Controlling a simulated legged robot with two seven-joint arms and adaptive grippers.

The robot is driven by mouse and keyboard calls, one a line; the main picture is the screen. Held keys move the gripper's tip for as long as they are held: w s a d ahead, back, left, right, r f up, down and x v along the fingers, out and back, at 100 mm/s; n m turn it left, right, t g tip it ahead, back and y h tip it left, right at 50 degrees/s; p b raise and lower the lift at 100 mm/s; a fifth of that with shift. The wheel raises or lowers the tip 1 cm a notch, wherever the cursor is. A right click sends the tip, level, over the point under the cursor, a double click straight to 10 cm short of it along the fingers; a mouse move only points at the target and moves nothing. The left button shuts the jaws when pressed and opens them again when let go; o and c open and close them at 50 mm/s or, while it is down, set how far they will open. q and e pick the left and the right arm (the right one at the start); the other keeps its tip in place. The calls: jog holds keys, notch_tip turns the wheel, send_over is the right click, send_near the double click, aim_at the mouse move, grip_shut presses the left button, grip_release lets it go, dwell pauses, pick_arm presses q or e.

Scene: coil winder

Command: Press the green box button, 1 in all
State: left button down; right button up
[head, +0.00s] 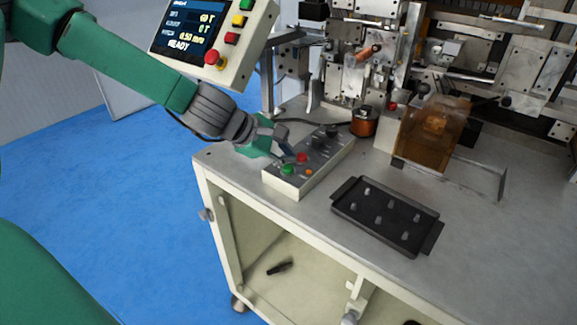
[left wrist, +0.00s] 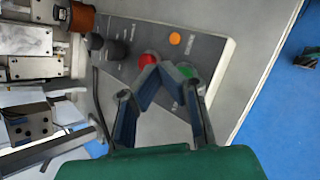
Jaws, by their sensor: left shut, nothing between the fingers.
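The control box (head: 312,163) lies on the table near its left front corner, with a grey top and cream sides. Its green button (head: 287,170) is at the box's front left end, beside a red button (head: 302,157) and a small orange one (head: 309,172). My left gripper (head: 287,153) is shut and empty, low over the box's left edge. In the left wrist view the green button (left wrist: 186,72) is partly hidden behind a finger, and the fingertips (left wrist: 163,72) appear between it and the red button. I cannot tell whether they touch the box. My right gripper is not in view.
A black tray with pegs (head: 388,214) lies to the right of the box. A copper coil spool (head: 364,121) and an amber guard (head: 431,133) stand behind. A display panel (head: 213,40) with coloured buttons hangs above my left arm. The front table corner is clear.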

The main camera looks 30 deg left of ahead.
pick_arm(q)
jog(key=shift+f, duration=0.1)
jog(key=shift+f, duration=0.25)
